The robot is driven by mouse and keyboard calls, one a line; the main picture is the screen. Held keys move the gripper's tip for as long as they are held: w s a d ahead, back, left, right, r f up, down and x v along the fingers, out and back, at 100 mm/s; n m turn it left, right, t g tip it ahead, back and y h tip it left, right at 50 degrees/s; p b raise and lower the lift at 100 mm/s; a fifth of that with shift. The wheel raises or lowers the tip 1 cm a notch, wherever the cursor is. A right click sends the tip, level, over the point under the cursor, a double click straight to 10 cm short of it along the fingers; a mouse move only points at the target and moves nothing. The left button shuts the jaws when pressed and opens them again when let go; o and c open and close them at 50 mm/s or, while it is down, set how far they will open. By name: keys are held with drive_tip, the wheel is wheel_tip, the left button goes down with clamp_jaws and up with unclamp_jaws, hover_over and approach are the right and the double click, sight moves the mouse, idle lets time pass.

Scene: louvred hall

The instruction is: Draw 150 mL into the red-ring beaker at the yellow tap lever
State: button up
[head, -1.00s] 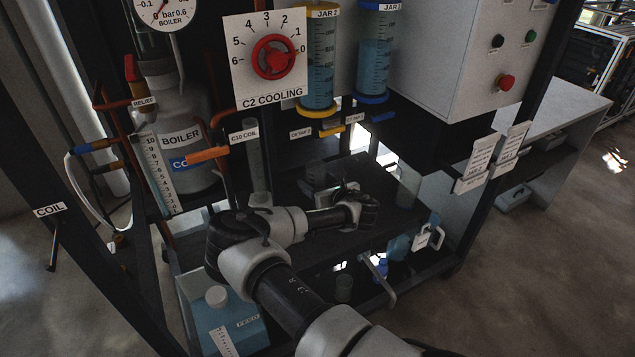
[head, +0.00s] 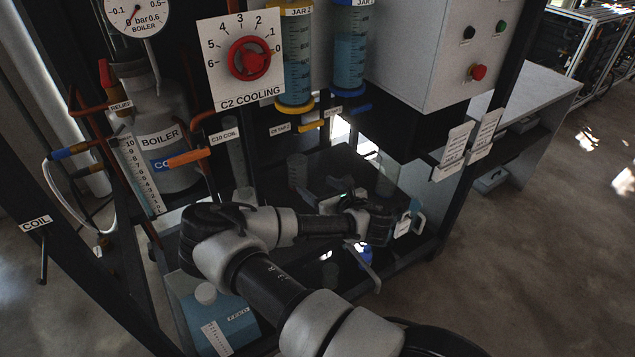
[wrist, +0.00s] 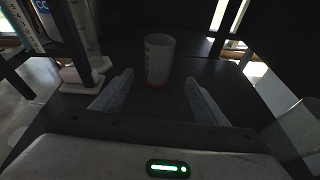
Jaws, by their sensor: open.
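The red-ring beaker (wrist: 158,58) stands upright on the dark bench, clear and seemingly empty, with a red ring near its base. It also shows in the head view (head: 297,172). My gripper (wrist: 159,77) is open, with its two fingers pointing toward the beaker. The beaker is centred between the finger lines, just beyond the tips, and is not held. In the head view my gripper (head: 328,193) is low over the bench, right of the beaker. The yellow tap lever (head: 311,126) is under the jar marked JAR 2 (head: 297,60), above and behind the beaker.
Another clear vessel (head: 387,175) stands at the bench's right. The boiler (head: 160,135), orange lever (head: 189,157) and a slim cylinder (head: 236,150) are on the left. A grey control box (head: 430,60) overhangs the right.

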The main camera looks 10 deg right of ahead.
drive_tip(key=s+d+r+m+g+h, duration=0.15)
drive_tip(key=d+r+m+h, duration=0.3)
drive_tip(key=m, duration=0.75)
drive_tip(key=s+d+r+m+g+h, duration=0.15)
drive_tip(key=d+r+m+h, duration=0.3)
drive_tip(key=m, duration=0.65)
drive_tip(key=s+a+r+m+g+y, duration=0.2)
drive_tip(key=s+a+r+m, duration=0.35)
drive_tip(key=s+r, duration=0.25)
drive_tip(key=s+a+r+m+g+y, duration=0.1)
drive_tip(key=s+a+r+m+y, duration=0.25)
drive_tip(key=s+r+m, duration=0.35)
drive_tip(key=s+a+r+m+g, duration=0.1)
drive_tip(key=s+a+r, duration=0.1)
drive_tip(key=s, duration=0.6)
drive_tip(key=s+a+r+m+g, duration=0.1)
drive_tip(key=s+r+m, duration=0.1)
drive_tip(key=s+r, duration=0.2)
drive_tip(key=s, duration=0.3)
drive_tip(key=shift+s+a+r+h, duration=0.35)
drive_tip(key=shift+s+r, duration=0.05)
